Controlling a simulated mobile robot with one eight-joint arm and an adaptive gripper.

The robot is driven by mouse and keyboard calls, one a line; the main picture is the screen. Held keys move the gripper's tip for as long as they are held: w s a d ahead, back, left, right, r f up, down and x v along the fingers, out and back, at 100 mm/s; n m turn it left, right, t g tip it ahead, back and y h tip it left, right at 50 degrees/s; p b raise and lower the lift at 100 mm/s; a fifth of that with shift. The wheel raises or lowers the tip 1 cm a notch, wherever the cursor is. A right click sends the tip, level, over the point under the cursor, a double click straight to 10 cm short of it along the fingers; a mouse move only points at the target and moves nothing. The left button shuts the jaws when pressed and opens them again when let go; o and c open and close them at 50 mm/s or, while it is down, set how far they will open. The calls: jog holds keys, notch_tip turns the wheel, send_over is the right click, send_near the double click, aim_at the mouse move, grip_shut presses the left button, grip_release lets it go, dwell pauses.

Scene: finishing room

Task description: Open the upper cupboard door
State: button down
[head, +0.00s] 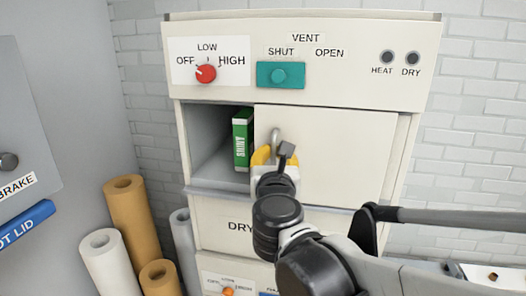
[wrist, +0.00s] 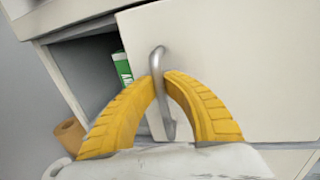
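The upper cupboard door (head: 340,150) is a flat cream panel. It covers the right part of the cupboard, and an open gap shows at its left. The door's metal bar handle (head: 275,137) is near the panel's left edge and also shows in the wrist view (wrist: 158,62). My gripper (wrist: 163,76) has its yellow fingers closed in on either side of the handle, with the bar between the tips. In the head view my gripper (head: 273,156) partly hides the handle's lower part.
A green box (head: 242,139) stands inside the cupboard gap. Above are a red knob (head: 205,73) and a teal vent switch (head: 281,75). A drawer front (head: 219,222) lies below. Rolls (head: 127,213) stand at the left, beside a grey cabinet (head: 50,130).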

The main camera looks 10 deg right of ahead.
jog(key=c, duration=1.5)
grip_release()
jog(key=shift+o, duration=0.2)
jog(key=s+a, duration=0.1)
jog(key=s, duration=1.1)
jog(key=shift+a, duration=0.25)
